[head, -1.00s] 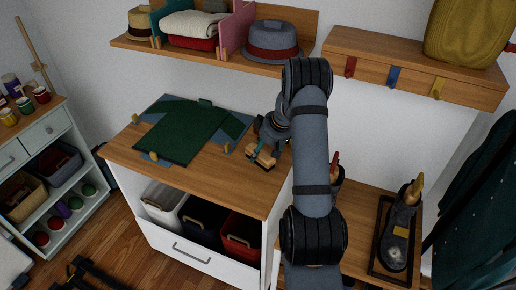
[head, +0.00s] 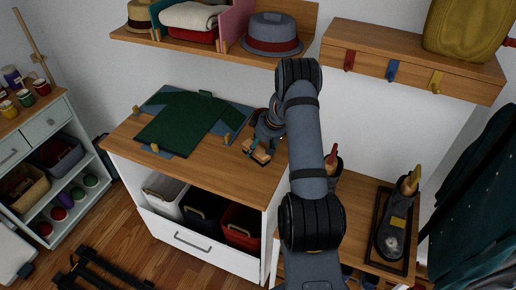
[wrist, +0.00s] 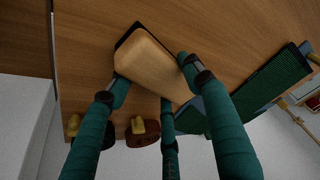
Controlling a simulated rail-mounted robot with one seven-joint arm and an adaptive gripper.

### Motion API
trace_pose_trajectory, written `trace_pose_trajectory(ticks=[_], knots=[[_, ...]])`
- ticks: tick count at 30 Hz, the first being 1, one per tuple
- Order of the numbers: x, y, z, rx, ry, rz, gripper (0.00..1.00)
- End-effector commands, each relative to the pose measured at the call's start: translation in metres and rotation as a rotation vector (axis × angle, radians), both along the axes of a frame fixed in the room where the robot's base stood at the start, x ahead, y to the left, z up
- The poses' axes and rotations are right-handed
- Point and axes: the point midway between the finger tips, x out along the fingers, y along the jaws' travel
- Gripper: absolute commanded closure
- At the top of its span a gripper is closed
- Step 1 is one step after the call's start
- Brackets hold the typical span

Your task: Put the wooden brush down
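The wooden brush (wrist: 152,66) is a pale wooden block with a dark edge along its far side. In the wrist view it lies between my gripper's (wrist: 150,78) teal fingers, which touch its two sides. A third finger lies below it. In the head view the brush (head: 257,153) is at my gripper (head: 264,142), low over the right part of the wooden desk top (head: 215,165). I cannot tell whether it touches the desk. The brush's underside is hidden.
A dark green shirt (head: 185,118) lies on a blue board left of my gripper, with yellow pegs around it. A shelf with hats (head: 271,35) hangs above. A lower bench (head: 355,220) on the right holds a shoe (head: 392,238). The desk front is clear.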

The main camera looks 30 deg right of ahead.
Motion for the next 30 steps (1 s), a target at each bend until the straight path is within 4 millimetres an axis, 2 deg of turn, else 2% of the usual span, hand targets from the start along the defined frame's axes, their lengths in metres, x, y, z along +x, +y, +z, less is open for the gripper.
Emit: trace_pose_trajectory(ticks=[9,21,26,30], knots=[[0.0,0.0,0.0,0.0,0.001,0.0,0.32],[-0.001,-0.001,0.007,0.0,0.0,-0.001,0.32],[-0.01,-0.004,0.027,-0.002,-0.003,0.0,0.32],[-0.02,-0.008,0.055,-0.003,-0.005,-0.001,0.32]])
